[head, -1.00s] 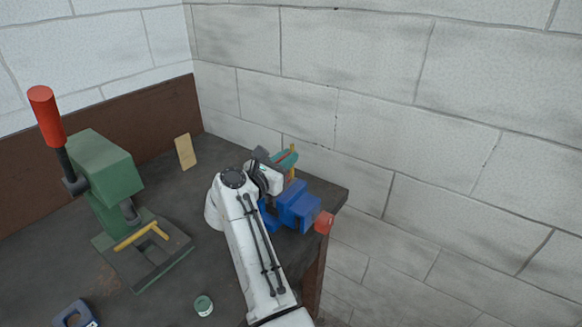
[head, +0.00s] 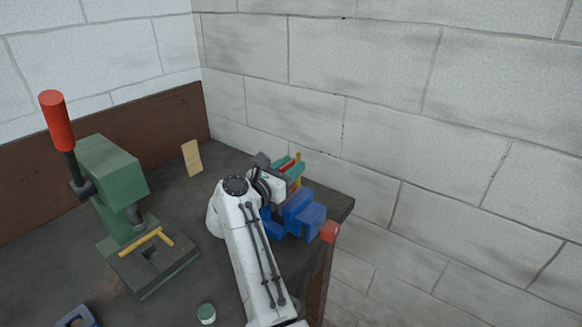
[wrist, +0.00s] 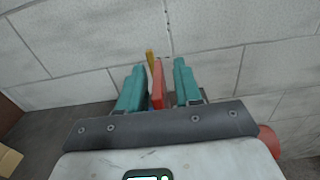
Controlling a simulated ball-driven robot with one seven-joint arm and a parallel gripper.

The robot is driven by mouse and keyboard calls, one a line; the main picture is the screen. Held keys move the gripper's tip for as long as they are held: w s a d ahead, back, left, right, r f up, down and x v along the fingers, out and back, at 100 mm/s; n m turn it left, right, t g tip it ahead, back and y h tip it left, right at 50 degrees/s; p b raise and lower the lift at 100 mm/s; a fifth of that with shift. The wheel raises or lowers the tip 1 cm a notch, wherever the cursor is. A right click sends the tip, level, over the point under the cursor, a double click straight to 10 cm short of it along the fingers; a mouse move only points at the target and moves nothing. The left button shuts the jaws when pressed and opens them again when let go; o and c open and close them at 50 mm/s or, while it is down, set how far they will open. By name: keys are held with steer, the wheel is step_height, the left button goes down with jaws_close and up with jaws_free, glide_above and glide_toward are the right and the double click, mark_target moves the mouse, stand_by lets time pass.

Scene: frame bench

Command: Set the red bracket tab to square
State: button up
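The red bracket tab (wrist: 157,85) stands upright between the two teal fingers of my gripper (wrist: 158,87) in the wrist view. Narrow gaps show on both sides of it, so the fingers are open around it and not clamped. In the head view, my gripper (head: 290,167) is above the blue vise (head: 302,212), with a bit of the red tab (head: 287,167) showing between the fingers. A yellow upright strip (wrist: 150,64) stands just beyond the tab and also shows in the head view (head: 298,170). The tab's lower end is hidden by my gripper.
A green press (head: 112,172) with a red-handled lever stands at the left of the dark bench (head: 190,215). A tan block (head: 192,158) stands near the back. A small green-topped jar (head: 206,313) and a blue item (head: 77,317) are in front. The brick wall is close behind the vise.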

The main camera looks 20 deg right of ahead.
steer(key=b+v, duration=0.2)
steer(key=v, duration=0.8)
steer(key=shift+a, duration=0.1)
steer(key=d+r+n+t+y, duration=0.4)
steer(key=r+n+t+y, duration=0.2)
steer(key=n+t, duration=0.95)
steer(key=s+d+f+n+g+y, duration=0.3)
steer(key=s+f+n+g+y, duration=0.4)
steer(key=s+f+n, duration=0.6)
steer(key=s+d+f+n+g+y, duration=0.2)
steer(key=s+f+n+g+y, duration=0.3)
steer(key=s+f+n+g, duration=0.85)
steer(key=s+d+f+n+g+h, duration=0.1)
steer(key=s+d+f, duration=0.3)
steer(key=s, duration=0.5)
steer(key=s+d+f+n+g+h, duration=0.2)
steer(key=s+d+f+n+g, duration=0.1)
steer(key=s, duration=0.7)
steer(key=shift+d+f+g+h, duration=0.3)
steer(key=shift+d+f, duration=0.15)
steer(key=shift+f, duration=0.15)
